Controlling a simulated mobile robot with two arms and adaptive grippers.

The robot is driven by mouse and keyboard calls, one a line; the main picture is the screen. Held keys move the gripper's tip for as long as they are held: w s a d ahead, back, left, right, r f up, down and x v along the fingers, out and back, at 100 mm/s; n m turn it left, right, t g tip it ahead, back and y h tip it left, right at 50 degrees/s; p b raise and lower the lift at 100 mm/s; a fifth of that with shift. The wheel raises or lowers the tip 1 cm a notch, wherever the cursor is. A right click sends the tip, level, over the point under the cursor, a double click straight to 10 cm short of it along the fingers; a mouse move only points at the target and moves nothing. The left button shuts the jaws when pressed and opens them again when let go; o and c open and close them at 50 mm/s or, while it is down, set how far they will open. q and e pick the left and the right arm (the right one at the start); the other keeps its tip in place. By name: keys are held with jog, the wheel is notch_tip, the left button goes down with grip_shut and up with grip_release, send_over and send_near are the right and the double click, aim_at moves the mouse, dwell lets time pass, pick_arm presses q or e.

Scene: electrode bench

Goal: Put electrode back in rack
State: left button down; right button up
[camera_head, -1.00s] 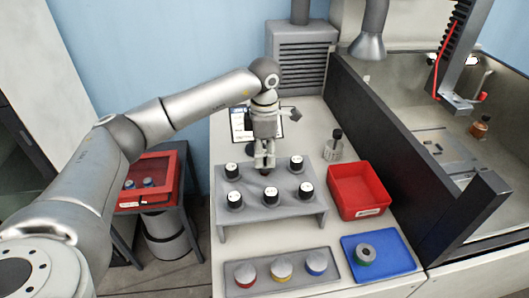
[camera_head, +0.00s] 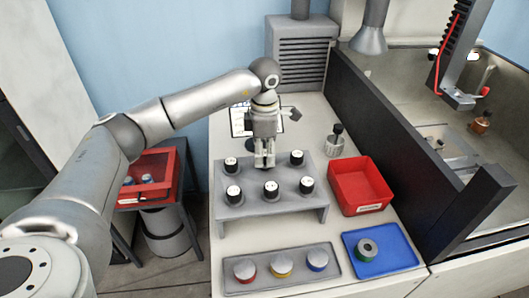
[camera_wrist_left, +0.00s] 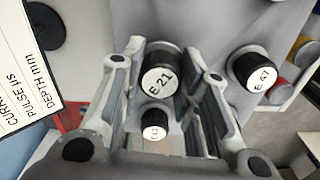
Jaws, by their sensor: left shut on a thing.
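The grey rack (camera_head: 290,205) stands on the bench, holding several electrodes with black caps and white round labels. My left gripper (camera_head: 265,165) points down over the back middle position of the rack, between the back left electrode (camera_head: 233,165) and the back right one (camera_head: 297,158). In the left wrist view its fingers are shut on the electrode marked E 21 (camera_wrist_left: 160,78). Another electrode marked E 47 (camera_wrist_left: 254,70) is beside it, and a smaller-looking cap (camera_wrist_left: 154,132) shows between the fingers. Whether the E 21 electrode is fully seated is hidden. My right gripper is out of view.
A red bin (camera_head: 358,187) stands right of the rack. A small holder (camera_head: 334,146) is behind the bin. A dark wall (camera_head: 400,125) bounds the bench.

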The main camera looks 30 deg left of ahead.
pick_arm(q)
jog(key=shift+f, duration=0.2)
jog(key=shift+f+b, duration=0.65)
jog(key=shift+b, duration=0.05)
jog(key=c, duration=1)
grip_release()
jog(key=o, duration=0.6)
jog(key=shift+c, duration=0.2)
jog(key=shift+r+p, duration=1.7)
jog(key=shift+r, duration=1.3)
